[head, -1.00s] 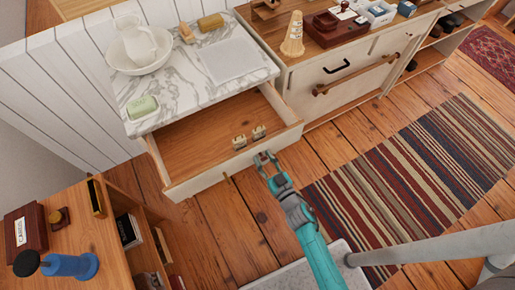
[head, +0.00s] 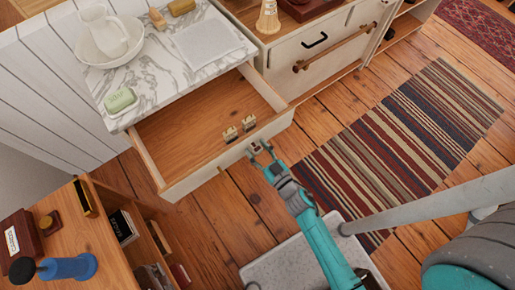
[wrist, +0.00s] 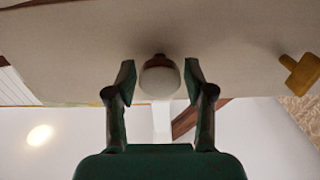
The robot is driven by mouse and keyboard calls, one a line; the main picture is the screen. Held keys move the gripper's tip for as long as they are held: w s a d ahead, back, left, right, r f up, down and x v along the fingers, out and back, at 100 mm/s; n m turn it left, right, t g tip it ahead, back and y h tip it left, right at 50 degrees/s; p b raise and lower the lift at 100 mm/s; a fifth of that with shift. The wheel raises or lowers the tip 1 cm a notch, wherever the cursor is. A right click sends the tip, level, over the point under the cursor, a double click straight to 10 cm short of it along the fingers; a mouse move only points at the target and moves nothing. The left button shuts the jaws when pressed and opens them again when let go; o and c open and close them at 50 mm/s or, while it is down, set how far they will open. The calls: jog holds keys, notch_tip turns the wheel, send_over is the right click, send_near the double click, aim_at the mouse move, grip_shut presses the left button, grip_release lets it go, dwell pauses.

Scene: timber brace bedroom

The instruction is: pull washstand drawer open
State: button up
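The washstand has a white marble top (head: 150,68), and its wooden drawer (head: 180,135) stands well out with its inside showing. Two small beige-and-dark items lie in the drawer near its front, one left (head: 231,134) and one right (head: 249,123). My gripper (head: 260,150) is at the outer face of the drawer front (head: 205,168). In the wrist view a round pale knob (wrist: 160,80) shows between my two fingers, with a gap on each side, so the fingers look open around or just short of it. The knob is hidden in the head view.
A pitcher and basin (head: 105,40) and green soap (head: 120,100) stand on the marble. A wooden shelf unit (head: 95,225) is at lower left, a striped rug (head: 400,140) at right.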

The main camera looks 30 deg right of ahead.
jog(key=shift+s, duration=0.1)
jog(key=s+d, duration=0.1)
jog(key=s, duration=1)
jog(key=shift+s+d, duration=0.15)
jog(key=shift+s, duration=0.2)
dwell(0.5)
jog(key=s+a+r+m+g+h, duration=0.1)
jog(key=s+r+g, duration=0.2)
jog(key=s+r, duration=1.3)
notch_tip(320, 180, up, 2)
jog(key=shift+s+a+h, duration=0.2)
jog(key=shift+s+h, duration=0.2)
